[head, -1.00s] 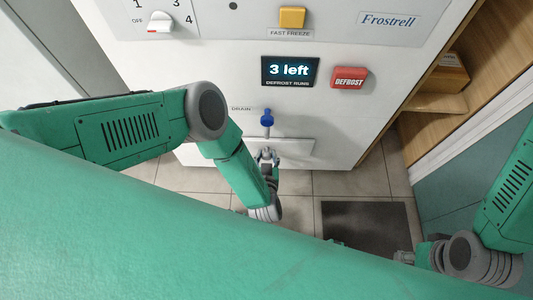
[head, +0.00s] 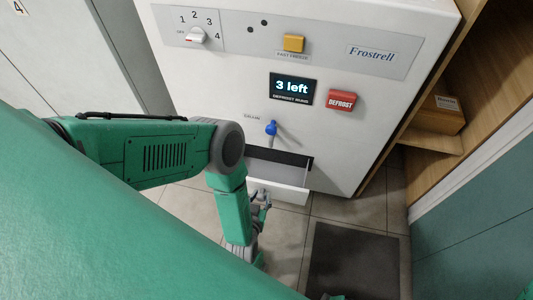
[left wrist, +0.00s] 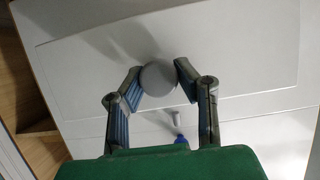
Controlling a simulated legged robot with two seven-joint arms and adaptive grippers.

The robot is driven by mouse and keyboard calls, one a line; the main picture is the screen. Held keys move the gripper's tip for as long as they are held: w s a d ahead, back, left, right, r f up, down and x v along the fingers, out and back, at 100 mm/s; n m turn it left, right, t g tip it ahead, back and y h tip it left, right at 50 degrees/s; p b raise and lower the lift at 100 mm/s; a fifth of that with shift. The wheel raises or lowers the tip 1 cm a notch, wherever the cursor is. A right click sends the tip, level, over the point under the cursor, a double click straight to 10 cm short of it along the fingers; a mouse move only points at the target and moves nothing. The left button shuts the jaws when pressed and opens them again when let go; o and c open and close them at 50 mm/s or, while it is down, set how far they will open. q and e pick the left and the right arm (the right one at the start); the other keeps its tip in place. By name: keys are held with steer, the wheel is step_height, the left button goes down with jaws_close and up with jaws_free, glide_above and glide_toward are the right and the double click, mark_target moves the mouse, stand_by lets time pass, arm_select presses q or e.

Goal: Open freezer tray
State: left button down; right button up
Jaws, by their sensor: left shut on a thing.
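The white freezer tray (head: 280,193) is pulled partly out of the slot low on the white freezer front (head: 345,150), with a dark gap above it. My left gripper (head: 262,198) is at the tray's front face in the head view. In the left wrist view, my left gripper (left wrist: 158,72) has its two fingers around a round grey knob (left wrist: 158,80) against a white surface and is shut on it.
A blue drain valve (head: 271,128) sticks out just above the tray. Higher up are the red defrost button (head: 341,101), a display (head: 292,89) reading "3 left", and a yellow button (head: 293,43). A dark mat (head: 350,262) lies on the tiled floor. Wooden shelves (head: 445,140) stand on the right.

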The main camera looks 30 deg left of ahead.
arm_select(q)
steer(key=shift+w+a+f, duration=0.1)
steer(key=shift+w+a, duration=0.15)
steer(key=shift+a, duration=0.25)
steer(key=c, duration=1.6)
jaws_free()
steer(key=shift+d, duration=0.25)
steer(key=shift+c, duration=0.2)
steer(key=o, duration=0.5)
steer(key=shift+s+d+r, duration=0.1)
steer(key=shift+d+r, duration=0.1)
steer(key=shift+d, duration=0.05)
steer(key=shift+c, duration=0.2)
steer(key=shift+d, duration=0.15)
steer(key=shift+a, duration=0.35)
steer(key=shift+a+r, duration=0.15)
steer(key=r, duration=0.5)
steer(key=d+r, duration=0.1)
steer(key=r, duration=0.2)
steer(key=shift+d+r, duration=0.1)
steer(key=shift+r, duration=0.15)
steer(key=shift+a+r, duration=0.4)
steer(key=shift+r, duration=0.15)
arm_select(e)
steer(key=shift+w+a+r, duration=0.1)
steer(key=shift+a+r, duration=0.05)
steer(key=shift+a, duration=0.2)
